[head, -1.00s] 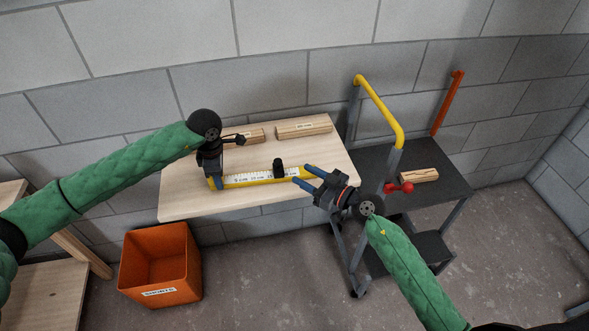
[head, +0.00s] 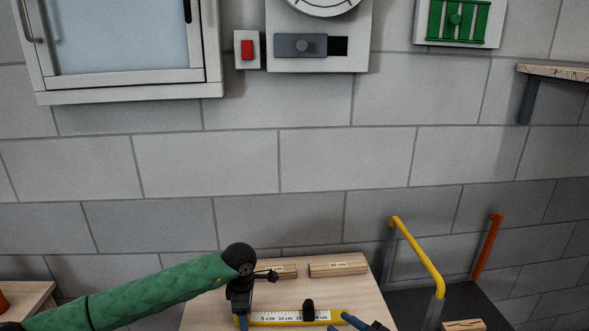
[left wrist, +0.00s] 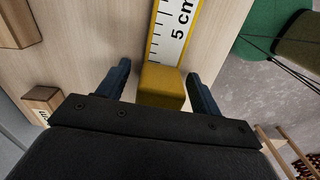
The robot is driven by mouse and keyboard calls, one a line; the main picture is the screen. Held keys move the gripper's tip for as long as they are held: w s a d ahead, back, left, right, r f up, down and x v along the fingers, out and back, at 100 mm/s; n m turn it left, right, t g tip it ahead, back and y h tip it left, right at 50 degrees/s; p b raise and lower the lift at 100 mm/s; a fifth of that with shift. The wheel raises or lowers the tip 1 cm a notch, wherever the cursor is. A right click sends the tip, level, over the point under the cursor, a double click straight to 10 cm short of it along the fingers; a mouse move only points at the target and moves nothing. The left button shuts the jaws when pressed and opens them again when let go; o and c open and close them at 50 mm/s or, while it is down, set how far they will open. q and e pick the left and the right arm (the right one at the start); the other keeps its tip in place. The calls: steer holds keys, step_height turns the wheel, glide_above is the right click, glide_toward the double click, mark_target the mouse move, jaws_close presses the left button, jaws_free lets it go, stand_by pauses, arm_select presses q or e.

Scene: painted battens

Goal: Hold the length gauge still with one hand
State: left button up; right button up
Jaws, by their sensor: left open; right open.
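The length gauge (head: 285,322), a yellow bar with a white centimetre scale and a black slider (head: 308,310), lies on the pale wooden table (head: 210,312). My left gripper (head: 241,321) is at its left end. In the left wrist view the open fingers of my left gripper (left wrist: 160,82) stand either side of the gauge's yellow end block (left wrist: 160,88), with gaps at both sides. My right gripper (head: 358,321) is open at the gauge's right end. It is mostly cut off by the lower picture edge, so contact cannot be told.
Two labelled battens lie behind the gauge: one (head: 287,270) partly behind my left gripper, one (head: 338,266) to its right. A dark cart (head: 410,304) with a yellow handle (head: 418,258) stands right, carrying another batten (head: 463,326). A block wall closes the back.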

arm_select(q)
step_height(320, 180, up, 12)
stand_by(0.6)
